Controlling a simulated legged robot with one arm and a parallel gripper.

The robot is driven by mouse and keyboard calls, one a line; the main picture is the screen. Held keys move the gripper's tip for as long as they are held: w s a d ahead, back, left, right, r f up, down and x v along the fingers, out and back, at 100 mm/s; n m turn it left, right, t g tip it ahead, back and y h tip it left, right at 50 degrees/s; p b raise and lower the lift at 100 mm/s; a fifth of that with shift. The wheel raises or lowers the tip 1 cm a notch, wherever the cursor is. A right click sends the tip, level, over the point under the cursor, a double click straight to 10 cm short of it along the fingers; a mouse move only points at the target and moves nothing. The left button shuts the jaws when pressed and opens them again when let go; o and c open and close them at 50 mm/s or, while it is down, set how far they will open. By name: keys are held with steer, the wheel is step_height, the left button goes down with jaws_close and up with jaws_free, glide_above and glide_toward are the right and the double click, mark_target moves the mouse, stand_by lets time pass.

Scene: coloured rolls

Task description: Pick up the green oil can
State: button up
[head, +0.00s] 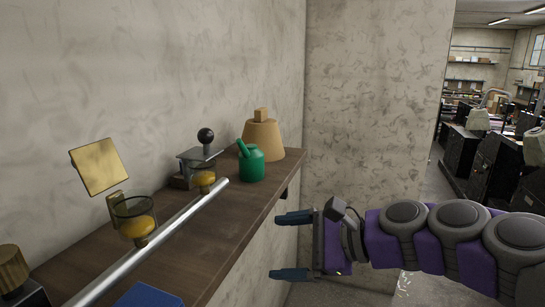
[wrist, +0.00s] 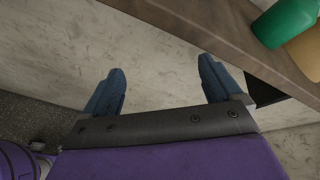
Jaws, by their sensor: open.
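The green oil can (head: 252,164) stands upright on the wooden shelf (head: 205,235), near its far right end, with its spout pointing up and left. In the wrist view part of the green can (wrist: 284,24) shows at the top right, cut off by the frame edge. My gripper (head: 280,246) is open and empty. It is to the right of the shelf's front edge and lower than the can, apart from it. Its two blue fingers (wrist: 161,88) also show in the wrist view, spread wide with bare wall between them.
A tan tapered block (head: 265,138) stands right behind the can. A device with a black ball knob (head: 206,137) is left of it, with yellow-filled glass cups (head: 134,219) nearer. A metal rod (head: 155,240) crosses over the shelf. A wall (head: 365,100) rises beyond.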

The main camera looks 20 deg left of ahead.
steer(key=w+r+m+t+y+p, duration=0.2)
steer(key=w+r+m, duration=0.3)
steer(key=w+r, duration=0.15)
steer(key=m+t+y+p, duration=0.1)
steer(key=m+t+p, duration=0.1)
steer(key=m, duration=0.2)
glide_toward(263, 161)
steer(key=shift+m, duration=0.3)
steer(key=x, duration=0.9)
steer(key=shift+w+a+f, duration=0.1)
steer(key=shift+w+a, duration=0.05)
steer(key=shift+a, duration=0.9)
steer(key=shift+a+r, duration=0.15)
steer(key=shift+r, duration=0.1)
steer(key=x, duration=0.3)
steer(key=shift+w+f, duration=0.1)
steer(key=shift+f, duration=0.05)
steer(key=shift+s+a, duration=0.2)
steer(key=shift+a, duration=0.25)
steer(key=shift+w+d, duration=0.1)
steer(key=shift+d, duration=0.4)
steer(key=c, duration=1.2)
steer(key=shift+a, duration=0.1)
